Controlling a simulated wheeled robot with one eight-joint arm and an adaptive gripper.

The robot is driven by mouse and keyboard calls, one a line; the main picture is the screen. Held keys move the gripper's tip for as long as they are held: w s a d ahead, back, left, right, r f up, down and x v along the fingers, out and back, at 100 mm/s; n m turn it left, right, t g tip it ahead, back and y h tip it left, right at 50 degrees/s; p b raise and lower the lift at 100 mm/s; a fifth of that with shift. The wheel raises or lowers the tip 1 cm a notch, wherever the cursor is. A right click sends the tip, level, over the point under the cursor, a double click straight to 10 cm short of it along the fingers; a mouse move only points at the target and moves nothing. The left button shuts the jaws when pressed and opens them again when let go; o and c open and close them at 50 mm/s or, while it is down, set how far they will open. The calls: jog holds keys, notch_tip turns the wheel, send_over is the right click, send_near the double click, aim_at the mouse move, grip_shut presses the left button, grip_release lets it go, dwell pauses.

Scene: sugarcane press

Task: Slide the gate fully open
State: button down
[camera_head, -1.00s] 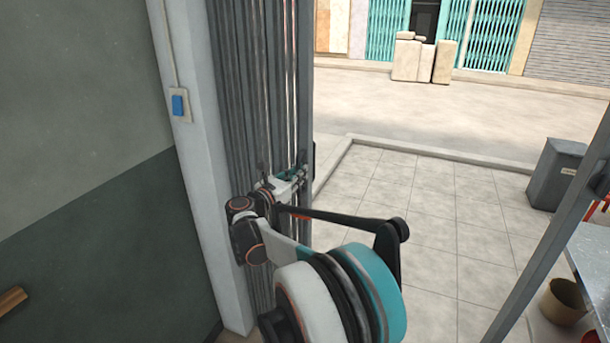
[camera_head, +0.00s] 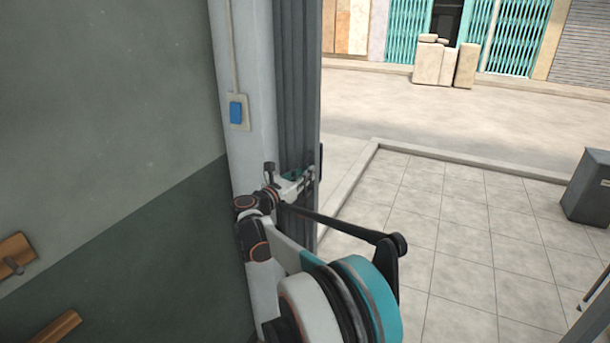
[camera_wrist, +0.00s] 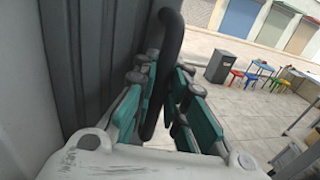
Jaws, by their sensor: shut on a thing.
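The gate (camera_head: 297,90) is a grey folding metal gate, bunched into a narrow stack against the pale post at the left of the doorway. In the wrist view its grey slats (camera_wrist: 85,45) fill the upper left. A dark curved handle (camera_wrist: 168,60) runs down between the teal fingers of my gripper (camera_wrist: 160,110). My gripper is shut on this handle. In the head view my gripper (camera_head: 304,178) is at the gate's free edge, and my arm hides the gate's lower part.
The doorway to the right is wide open onto a tiled floor (camera_head: 450,220). A grey bin (camera_head: 588,188) stands at the right. A wall with a blue switch (camera_head: 236,112) and wooden pieces (camera_head: 15,255) is close on the left. Coloured stools (camera_wrist: 250,78) stand farther off.

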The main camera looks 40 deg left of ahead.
jog(key=shift+s+a, duration=0.25)
jog(key=shift+a, duration=0.05)
jog(key=c, duration=1.6)
grip_release()
jog(key=shift+a, duration=0.15)
jog(key=shift+c, duration=0.2)
jog(key=s, duration=1.2)
jog(key=shift+d, duration=0.4)
